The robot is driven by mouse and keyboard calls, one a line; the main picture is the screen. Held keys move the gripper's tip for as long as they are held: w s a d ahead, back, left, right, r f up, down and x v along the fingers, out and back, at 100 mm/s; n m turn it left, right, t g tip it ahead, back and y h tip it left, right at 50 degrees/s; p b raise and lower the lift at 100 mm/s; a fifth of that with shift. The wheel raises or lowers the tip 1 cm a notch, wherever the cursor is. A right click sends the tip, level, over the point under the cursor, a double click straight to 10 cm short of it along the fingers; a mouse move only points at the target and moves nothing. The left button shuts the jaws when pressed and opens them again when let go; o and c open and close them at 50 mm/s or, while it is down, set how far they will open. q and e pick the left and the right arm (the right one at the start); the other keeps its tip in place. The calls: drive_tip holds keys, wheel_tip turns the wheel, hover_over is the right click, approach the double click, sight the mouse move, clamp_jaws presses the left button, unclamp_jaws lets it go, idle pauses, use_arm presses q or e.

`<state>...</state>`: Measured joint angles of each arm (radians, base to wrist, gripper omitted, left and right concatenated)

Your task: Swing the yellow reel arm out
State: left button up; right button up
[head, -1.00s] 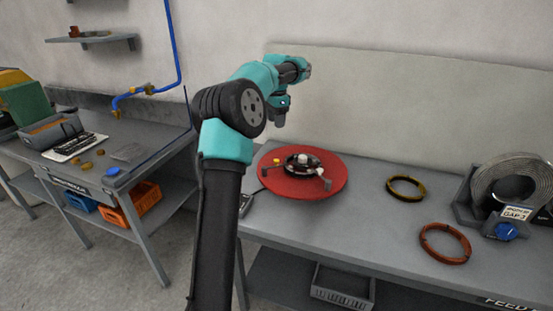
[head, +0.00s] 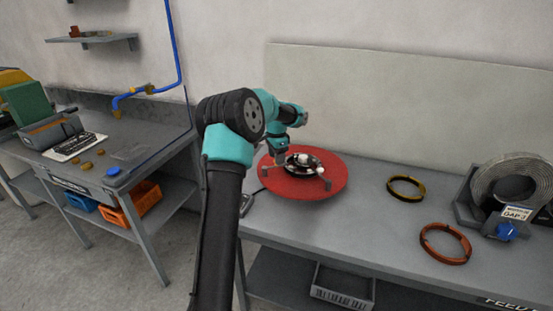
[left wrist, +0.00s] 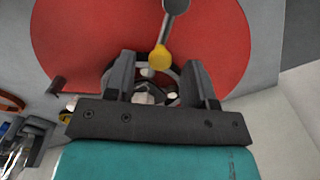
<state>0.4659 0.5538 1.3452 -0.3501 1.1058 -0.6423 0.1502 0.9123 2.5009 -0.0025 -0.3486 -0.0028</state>
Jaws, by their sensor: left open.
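A red reel disc (head: 325,185) lies on the grey bench, with a dark ringed hub (head: 302,163) at its middle. The yellow reel arm tip (left wrist: 160,57) shows in the left wrist view, on a grey arm above the disc. My left gripper (left wrist: 158,75) is open there, and the yellow tip appears between its two dark fingers; I cannot tell whether it touches them. In the head view my left gripper (head: 281,158) is over the disc's left part and hides the yellow tip. My right gripper is out of view.
A yellow wire coil (head: 405,188) and a copper coil (head: 446,243) lie on the bench to the right. A grey coil stand (head: 512,190) with a blue knob is farther right. Free bench surface lies between the disc and the coils.

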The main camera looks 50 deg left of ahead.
use_arm(q)
drive_tip(key=shift+f, duration=0.55)
clamp_jaws()
